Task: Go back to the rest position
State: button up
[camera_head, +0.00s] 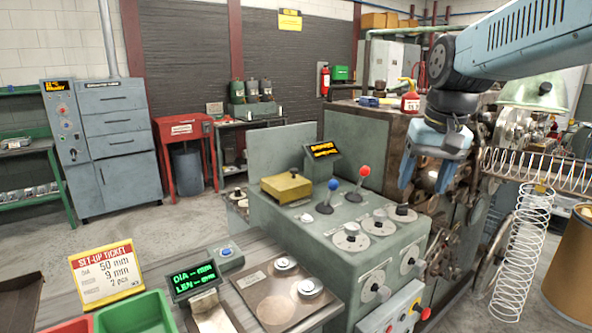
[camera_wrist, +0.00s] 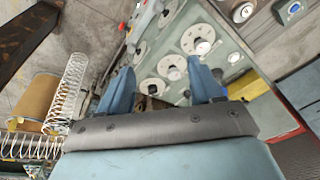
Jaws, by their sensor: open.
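My gripper (camera_head: 423,178) is at the end of my blue arm, at the right of the head view. It is open and empty and points down, beside the right end of the green control console (camera_head: 290,228). In the wrist view my gripper (camera_wrist: 165,85) shows two blue fingers spread apart, with the console's round dials (camera_wrist: 172,67) beyond them. No object is between the fingers.
The console carries a blue-knobbed lever (camera_head: 333,185), a red-knobbed lever (camera_head: 364,171) and a yellow block (camera_head: 286,187). A set-up ticket (camera_head: 105,275) stands at front left. The floor at left is open.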

jog(key=s+f+n+t, duration=0.1)
jog(key=s+f+t, duration=0.2)
jog(key=s, duration=0.7)
jog(key=shift+a+f+h, duration=0.2)
jog(key=shift+f+h, duration=0.1)
jog(key=shift+f, duration=0.6)
